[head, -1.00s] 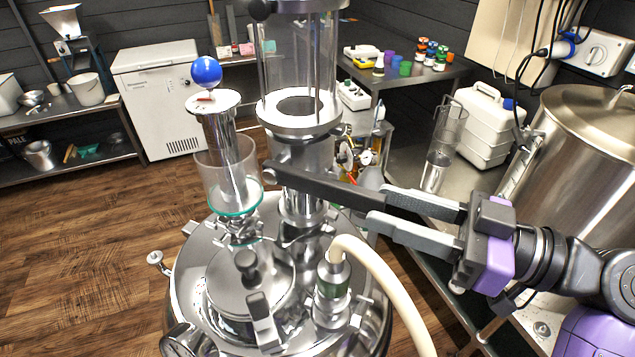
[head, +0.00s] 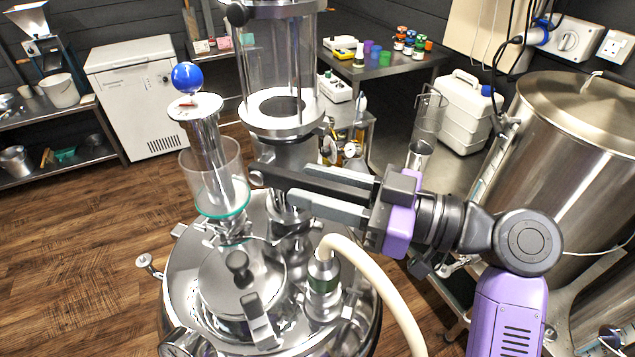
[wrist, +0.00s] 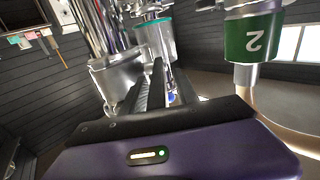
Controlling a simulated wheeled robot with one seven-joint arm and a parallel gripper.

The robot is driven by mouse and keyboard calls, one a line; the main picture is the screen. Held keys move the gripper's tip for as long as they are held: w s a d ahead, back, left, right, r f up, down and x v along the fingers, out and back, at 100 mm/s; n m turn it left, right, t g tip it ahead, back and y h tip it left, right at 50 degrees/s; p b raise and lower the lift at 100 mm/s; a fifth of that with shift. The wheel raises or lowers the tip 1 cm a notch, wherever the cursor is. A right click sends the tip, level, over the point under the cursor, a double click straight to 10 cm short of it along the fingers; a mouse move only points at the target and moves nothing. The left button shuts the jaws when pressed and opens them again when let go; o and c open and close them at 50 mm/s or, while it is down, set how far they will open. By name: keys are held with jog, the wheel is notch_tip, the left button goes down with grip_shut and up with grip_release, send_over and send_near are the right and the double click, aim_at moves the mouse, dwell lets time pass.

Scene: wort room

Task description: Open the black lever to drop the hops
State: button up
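The black lever (head: 279,181) sits just below the clear glass cylinder (head: 282,55) with steel flanges, on the steel neck above the vessel (head: 242,280). It points right and slightly down in the head view. My gripper (head: 305,187) reaches in from the right. Its two grey fingers lie above and below the lever's outer part in the picture, with the lever between them. The fingers stand apart; I cannot tell whether either touches the lever. In the wrist view my dark fingers (wrist: 143,92) point away from me, and the lever is hard to make out between them.
A smaller glass cup (head: 217,178) with a steel tube and blue ball (head: 187,77) stands left. A large steel kettle (head: 570,150) and a side table are at right.

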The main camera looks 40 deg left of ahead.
grip_shut()
dwell(1.4)
